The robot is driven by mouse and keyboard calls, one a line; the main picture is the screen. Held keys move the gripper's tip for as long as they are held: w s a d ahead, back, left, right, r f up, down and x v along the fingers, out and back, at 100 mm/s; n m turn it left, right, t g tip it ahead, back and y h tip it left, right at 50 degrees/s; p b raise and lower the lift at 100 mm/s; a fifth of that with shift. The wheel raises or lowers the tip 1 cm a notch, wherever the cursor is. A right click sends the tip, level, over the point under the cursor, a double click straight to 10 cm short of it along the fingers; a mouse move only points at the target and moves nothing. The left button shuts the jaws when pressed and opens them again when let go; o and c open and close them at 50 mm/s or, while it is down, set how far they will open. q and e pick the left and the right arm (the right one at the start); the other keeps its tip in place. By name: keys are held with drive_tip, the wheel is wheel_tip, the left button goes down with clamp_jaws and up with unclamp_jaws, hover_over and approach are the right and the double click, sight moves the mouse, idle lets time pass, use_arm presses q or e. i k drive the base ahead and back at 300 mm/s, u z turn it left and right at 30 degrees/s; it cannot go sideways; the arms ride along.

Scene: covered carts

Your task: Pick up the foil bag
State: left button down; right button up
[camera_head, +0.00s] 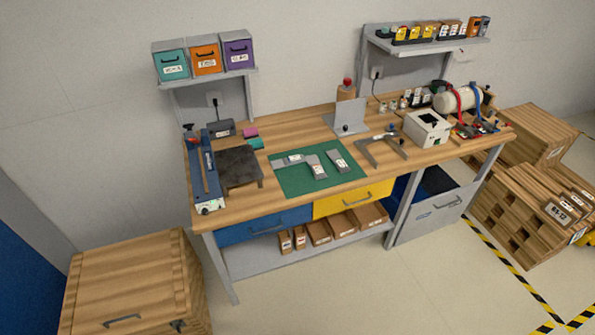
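I cannot make out a foil bag anywhere in the head view. Neither of my grippers is in view. The wooden workbench (243,206) stands against the wall and fills the middle of the view. On its top, a green mat (291,184) carries a grey L-shaped piece (306,162) and a grey straight piece (338,160), both with white labels. Small items at the bench's right end are too small to tell apart.
A wooden crate (120,270) stands at the lower left, and stacked crates (530,215) stand at the right. On the bench are a blue tool (206,170), a dark stand (238,167) and a white box (427,128). Open floor lies in front.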

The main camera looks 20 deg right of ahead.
sight(298, 159)
drive_tip(key=z, duration=0.5)
drive_tip(key=i, duration=0.5)
drive_tip(key=z, duration=0.45)
